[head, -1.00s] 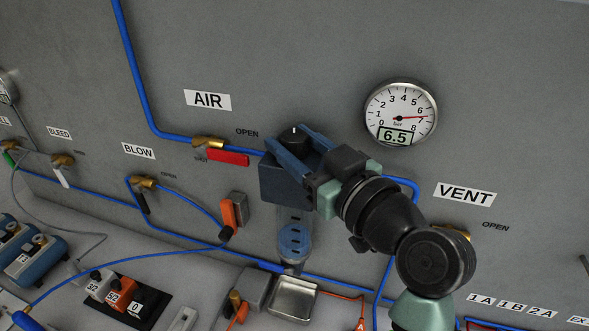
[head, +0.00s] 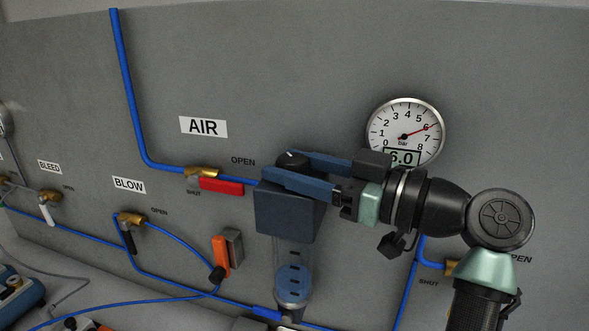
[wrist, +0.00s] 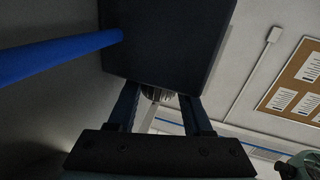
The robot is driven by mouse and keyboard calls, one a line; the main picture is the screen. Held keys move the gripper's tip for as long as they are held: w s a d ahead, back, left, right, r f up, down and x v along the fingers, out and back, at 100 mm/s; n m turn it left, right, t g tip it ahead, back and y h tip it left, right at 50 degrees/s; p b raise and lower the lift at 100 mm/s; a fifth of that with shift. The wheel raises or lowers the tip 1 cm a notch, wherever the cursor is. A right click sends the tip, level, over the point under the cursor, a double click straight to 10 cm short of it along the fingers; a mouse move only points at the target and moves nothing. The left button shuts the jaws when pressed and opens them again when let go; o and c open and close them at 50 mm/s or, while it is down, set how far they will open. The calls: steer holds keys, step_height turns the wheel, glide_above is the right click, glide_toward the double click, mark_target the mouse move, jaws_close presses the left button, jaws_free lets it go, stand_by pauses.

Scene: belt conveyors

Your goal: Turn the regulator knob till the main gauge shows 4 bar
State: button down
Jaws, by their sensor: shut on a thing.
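The regulator (head: 286,212) is a dark block on the grey panel with a clear bowl below. Its black knob (head: 293,158) sits on top, with a small white mark. My gripper (head: 281,167) is shut on the knob, one blue finger on each side, reaching in from the right. The main gauge (head: 405,133) is a round white dial to the upper right. Its red needle points near 6 and its display reads about 6.0, partly covered by my wrist. In the wrist view the regulator body (wrist: 165,40) fills the upper middle; the knob is not clear there.
A blue air pipe (head: 127,90) runs to the AIR valve with its red handle (head: 221,186), left of the regulator. The BLOW valve (head: 131,219) and an orange switch (head: 221,254) are lower left. The VENT label is hidden behind my arm.

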steer(key=c, duration=0.6)
jaws_free()
steer(key=b+v, duration=0.3)
steer(key=v, duration=1)
